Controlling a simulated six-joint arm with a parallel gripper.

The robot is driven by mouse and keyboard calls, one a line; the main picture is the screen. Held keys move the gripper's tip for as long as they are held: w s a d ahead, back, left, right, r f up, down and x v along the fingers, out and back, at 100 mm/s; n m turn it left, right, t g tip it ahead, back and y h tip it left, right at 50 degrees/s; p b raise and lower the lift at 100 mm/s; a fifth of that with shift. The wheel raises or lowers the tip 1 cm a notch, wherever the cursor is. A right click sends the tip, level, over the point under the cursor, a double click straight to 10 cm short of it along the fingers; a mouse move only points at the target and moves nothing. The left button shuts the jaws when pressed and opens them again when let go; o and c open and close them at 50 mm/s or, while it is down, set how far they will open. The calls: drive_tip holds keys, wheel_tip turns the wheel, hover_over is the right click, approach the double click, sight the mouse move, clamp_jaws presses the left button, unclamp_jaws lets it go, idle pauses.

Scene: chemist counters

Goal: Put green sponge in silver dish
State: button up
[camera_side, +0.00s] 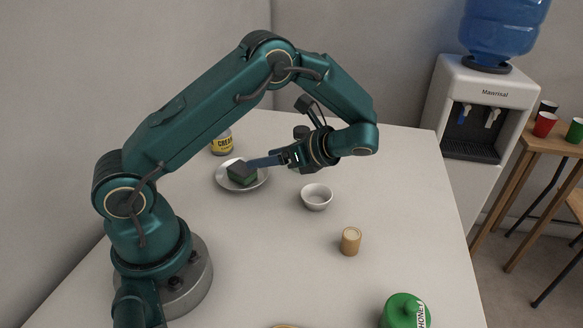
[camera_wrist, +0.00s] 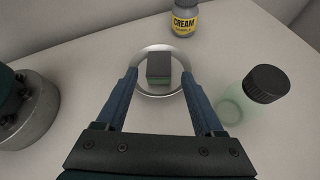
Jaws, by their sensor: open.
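The green sponge (camera_side: 242,173) has a dark top layer and sits in the shallow silver dish (camera_side: 260,182). In the wrist view the sponge (camera_wrist: 159,68) lies inside the ring of the dish (camera_wrist: 148,91), between and beyond my fingertips. My gripper (camera_wrist: 160,72) is open, with its two blue fingers spread to either side of the sponge. In the side view my gripper (camera_side: 252,163) reaches left over the dish, with its fingers beside the sponge's top. I cannot tell whether a finger touches the sponge or the dish.
A cream bottle (camera_side: 222,141) stands behind the dish. A clear bottle with a black cap (camera_wrist: 267,85) is right of my gripper in the wrist view. A white bowl (camera_side: 317,197), a tan cylinder (camera_side: 350,241) and a green honey container (camera_side: 404,312) stand on the counter.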

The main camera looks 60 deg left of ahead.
drive_tip(key=shift+v, duration=0.85)
drive_tip(key=s+d+r+n+t+h, duration=0.4)
drive_tip(key=s+d+n+t+h, duration=0.1)
drive_tip(key=d+n, duration=0.2)
drive_tip(key=s+d+r+n+t+h, duration=0.4)
drive_tip(key=d+r+n+t+h, duration=0.1)
drive_tip(key=d+n+t+h, duration=0.1)
drive_tip(key=shift+s+d+n, duration=0.4)
drive_tip(key=shift+d+n, duration=0.2)
drive_tip(key=shift+n, duration=0.2)
